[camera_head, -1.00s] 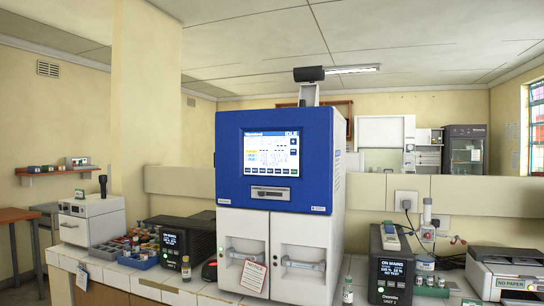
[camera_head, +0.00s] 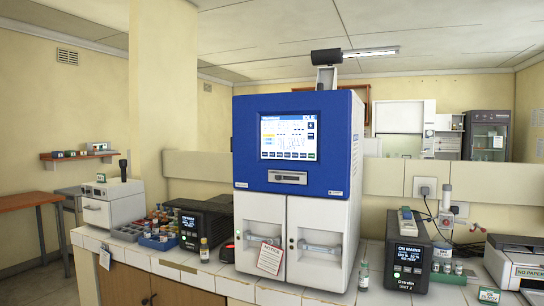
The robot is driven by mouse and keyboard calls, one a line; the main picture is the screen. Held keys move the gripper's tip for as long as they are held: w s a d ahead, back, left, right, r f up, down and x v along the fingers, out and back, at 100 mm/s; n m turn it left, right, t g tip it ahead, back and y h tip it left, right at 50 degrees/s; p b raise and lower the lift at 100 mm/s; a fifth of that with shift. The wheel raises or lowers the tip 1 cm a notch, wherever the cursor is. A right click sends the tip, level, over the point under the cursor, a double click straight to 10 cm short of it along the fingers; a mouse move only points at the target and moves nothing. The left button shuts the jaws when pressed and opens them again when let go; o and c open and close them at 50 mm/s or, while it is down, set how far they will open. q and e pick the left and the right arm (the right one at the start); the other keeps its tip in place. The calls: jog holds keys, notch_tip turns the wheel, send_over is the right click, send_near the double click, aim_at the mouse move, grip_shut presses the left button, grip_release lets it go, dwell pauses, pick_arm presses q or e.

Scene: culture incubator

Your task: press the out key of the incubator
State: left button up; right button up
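The incubator (camera_head: 340,185) stands upright on the tiled bench near the middle of the view, with a blue upper front and two white doors below. Its lit touch screen (camera_head: 289,136) shows small coloured fields, a plotted area and a row of keys along the bottom edge. Two more dark keys sit at the screen's right side. The key labels are too small to read, so I cannot tell which one is the out key. A slot with a grey panel (camera_head: 287,177) lies under the screen. Neither of my grippers shows in this view.
A notice tag (camera_head: 269,259) hangs on the left door. Black power units stand left (camera_head: 201,226) and right (camera_head: 408,262) of the incubator. A printer (camera_head: 520,262) is at far right, a blue rack of bottles (camera_head: 158,240) at left.

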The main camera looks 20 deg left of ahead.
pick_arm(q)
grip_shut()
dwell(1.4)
